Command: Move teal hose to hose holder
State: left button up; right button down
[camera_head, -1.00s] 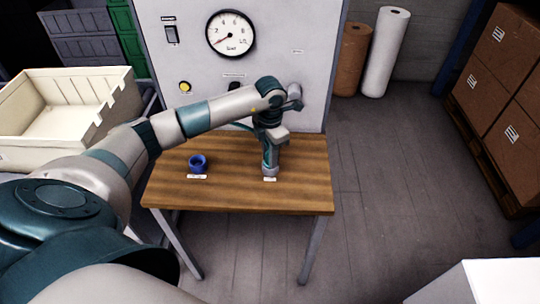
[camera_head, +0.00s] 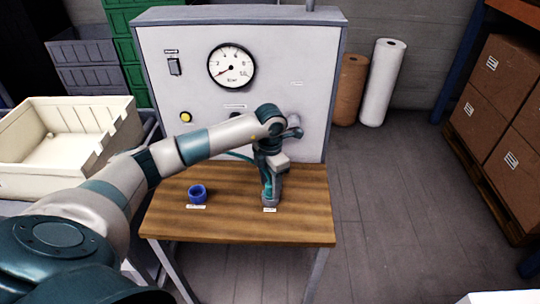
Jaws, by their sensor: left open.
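My left arm reaches across from the left, and my left gripper (camera_head: 270,192) points down over the right half of the wooden table (camera_head: 235,226). It is open, but its fingers are hard to make out at this size. A thin teal hose (camera_head: 238,155) shows in part behind my forearm, in front of the grey panel; the rest is hidden by my arm. A short blue round holder (camera_head: 197,193), open at the top, stands on the left part of the table, apart from my gripper. I cannot tell whether the gripper touches the hose. My right gripper is out of view.
Small labels lie before the blue holder and below my gripper. The grey panel (camera_head: 280,60) with a gauge (camera_head: 231,66) stands behind the table. A cream bin (camera_head: 65,140) is at left, rolls (camera_head: 382,82) and cartons (camera_head: 490,100) at right. Floor right of the table is clear.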

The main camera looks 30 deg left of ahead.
pick_arm(q)
notch_tip(320, 180, up, 9)
jog(key=b, duration=0.2)
jog(key=shift+r+b, duration=0.1)
jog(key=shift+b, duration=0.25)
notch_tip(320, 180, up, 7)
jog(key=b, duration=0.1)
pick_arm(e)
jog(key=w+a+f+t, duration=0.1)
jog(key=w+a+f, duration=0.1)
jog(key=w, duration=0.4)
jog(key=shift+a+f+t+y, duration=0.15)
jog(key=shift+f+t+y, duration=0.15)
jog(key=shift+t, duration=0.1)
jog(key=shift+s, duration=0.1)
